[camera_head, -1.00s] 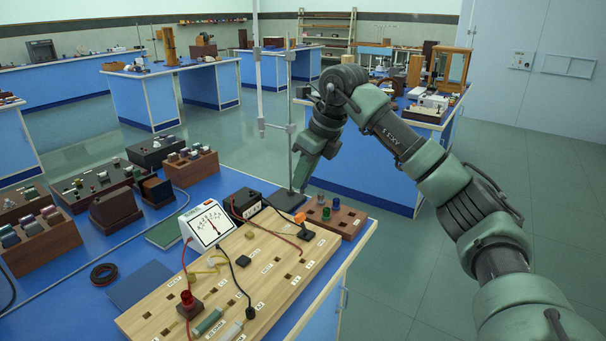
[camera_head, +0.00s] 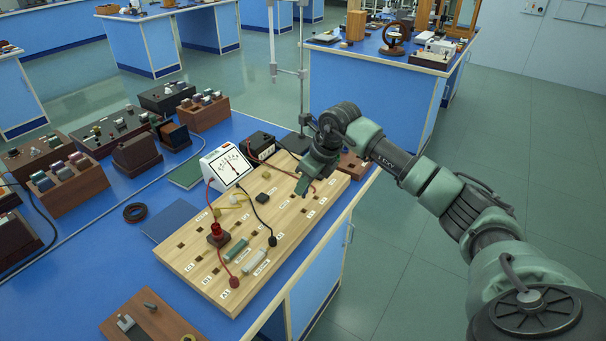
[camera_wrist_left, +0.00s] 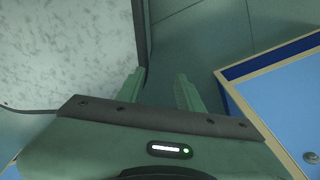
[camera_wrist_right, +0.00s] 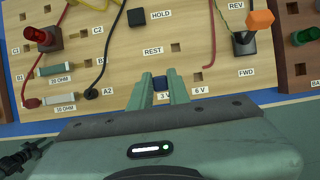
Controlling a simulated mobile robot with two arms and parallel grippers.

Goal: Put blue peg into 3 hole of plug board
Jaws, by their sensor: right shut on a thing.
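The wooden plug board (camera_head: 180,258) lies on the blue bench, with holes and printed labels. In the right wrist view, the board (camera_wrist_right: 120,55) has the "3 V" label at its near edge, beside "6 V". My right gripper (camera_wrist_right: 161,88) is shut on the blue peg (camera_wrist_right: 161,81), just above the "3 V" label. The peg hides the hole there, and I cannot tell whether its tip is in it. In the head view my right gripper (camera_head: 301,188) points down over the board's right edge. My left gripper (camera_wrist_left: 160,85) is open and empty, above the floor.
The peg rack (camera_head: 355,166) stands beyond the board, partly behind my right arm. The meter (camera_head: 226,166) and its wires lie left of my gripper. An orange-topped switch (camera_wrist_right: 245,38) stands near "FWD". Dark boxes fill the bench's left side.

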